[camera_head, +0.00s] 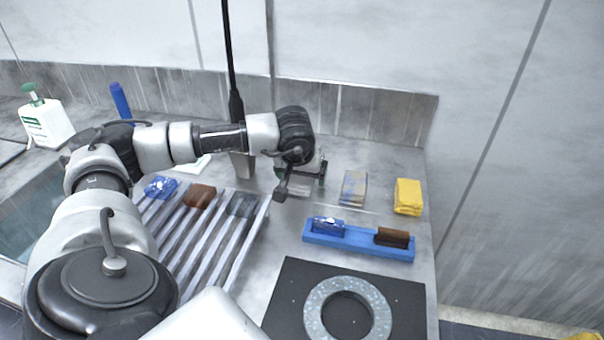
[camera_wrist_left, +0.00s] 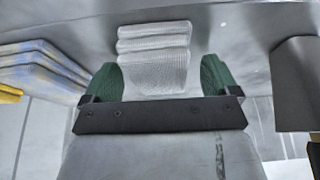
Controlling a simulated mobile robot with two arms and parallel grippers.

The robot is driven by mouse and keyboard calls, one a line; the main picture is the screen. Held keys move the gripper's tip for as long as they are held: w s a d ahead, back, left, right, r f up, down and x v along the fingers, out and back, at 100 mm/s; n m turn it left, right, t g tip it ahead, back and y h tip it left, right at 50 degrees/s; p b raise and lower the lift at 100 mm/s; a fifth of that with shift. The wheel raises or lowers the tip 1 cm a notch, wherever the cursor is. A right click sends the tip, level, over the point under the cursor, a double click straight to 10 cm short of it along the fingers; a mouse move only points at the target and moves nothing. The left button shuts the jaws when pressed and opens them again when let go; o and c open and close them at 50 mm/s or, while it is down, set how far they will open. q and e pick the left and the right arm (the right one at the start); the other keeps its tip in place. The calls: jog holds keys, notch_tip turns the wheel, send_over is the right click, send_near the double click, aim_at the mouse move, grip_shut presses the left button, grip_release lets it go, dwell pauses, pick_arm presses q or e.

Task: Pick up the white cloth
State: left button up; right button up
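The white cloth (camera_wrist_left: 155,45) is a folded, ribbed stack on the grey counter, at the top middle of the left wrist view. My left gripper (camera_head: 302,182) is over the back of the counter, and in the head view it hides most of the cloth. In the left wrist view, its two green fingertips (camera_wrist_left: 159,80) are wide apart, one on each side of the cloth's near end. The gripper is open; I cannot tell whether either finger touches the cloth. My right gripper is not in view.
A slatted rack (camera_head: 207,238) is at the left, and a grey ring (camera_head: 313,308) lies on a black mat.

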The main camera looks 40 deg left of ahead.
pick_arm(q)
jog(key=c, duration=1)
jog(key=shift+r, duration=0.15)
jog(key=shift+r, duration=0.3)
jog(key=r, duration=0.3)
jog(key=shift+d+r, duration=0.25)
jog(key=shift+r, duration=0.05)
jog(key=s+d+r, duration=0.2)
jog(key=d+r, duration=0.4)
jog(key=d, duration=0.4)
jog(key=shift+s+d+r, duration=0.3)
jog(key=shift+s+d, duration=0.1)
